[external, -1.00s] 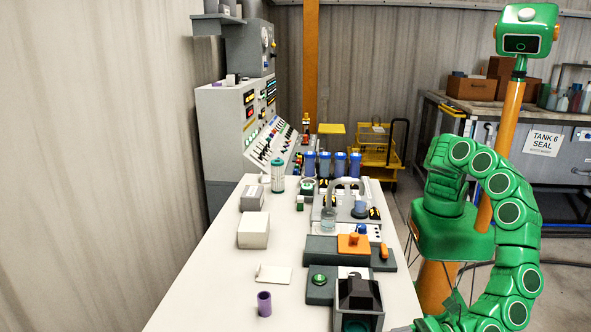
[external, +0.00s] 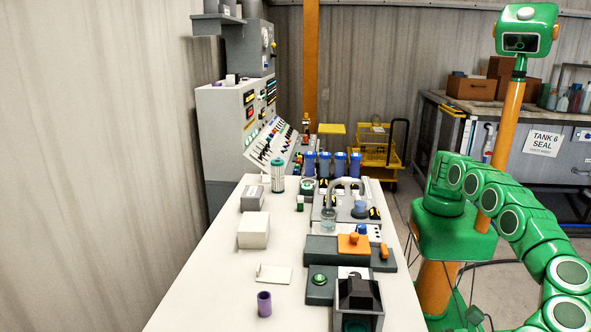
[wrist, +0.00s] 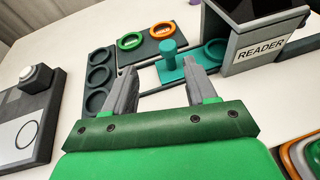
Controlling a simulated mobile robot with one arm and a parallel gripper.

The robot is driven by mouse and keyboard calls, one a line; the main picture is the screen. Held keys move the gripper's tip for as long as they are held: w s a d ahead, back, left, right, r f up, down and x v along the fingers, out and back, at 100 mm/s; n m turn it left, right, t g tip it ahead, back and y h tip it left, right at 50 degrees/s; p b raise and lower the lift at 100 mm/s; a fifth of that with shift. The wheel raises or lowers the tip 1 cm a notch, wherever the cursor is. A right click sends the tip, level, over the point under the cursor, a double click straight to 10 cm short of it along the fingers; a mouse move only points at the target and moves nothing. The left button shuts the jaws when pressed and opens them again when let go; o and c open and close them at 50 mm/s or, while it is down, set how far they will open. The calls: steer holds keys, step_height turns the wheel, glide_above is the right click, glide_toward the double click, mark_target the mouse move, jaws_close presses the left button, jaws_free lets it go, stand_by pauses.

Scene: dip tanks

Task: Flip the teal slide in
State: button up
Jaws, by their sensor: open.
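The teal slide (wrist: 172,68) shows in the wrist view as a flat piece with an upright round knob on top. It lies across a dark frame, just in front of the box labelled READER (wrist: 262,48). A teal ring (wrist: 215,50) lies at its right end, close to the box. My gripper (wrist: 166,76) is open and empty, with its two grey fingers pointing toward the slide, one on each side of the knob in the picture. I cannot tell the remaining gap. My gripper is out of the external view.
In the wrist view, orange (wrist: 163,30) and green (wrist: 130,41) rings sit on a dark plate behind the slide. A dark holder with round wells (wrist: 100,76) stands left. A dark block with a white button (wrist: 36,77) is far left. The external view shows a purple cup (external: 264,304).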

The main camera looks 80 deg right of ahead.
steer(key=shift+m+g+h, duration=0.3)
steer(key=shift+g+h, duration=0.2)
steer(key=shift+x, duration=4.25)
steer(key=shift+d+r, duration=0.1)
steer(key=shift+d, duration=0.05)
jaws_close()
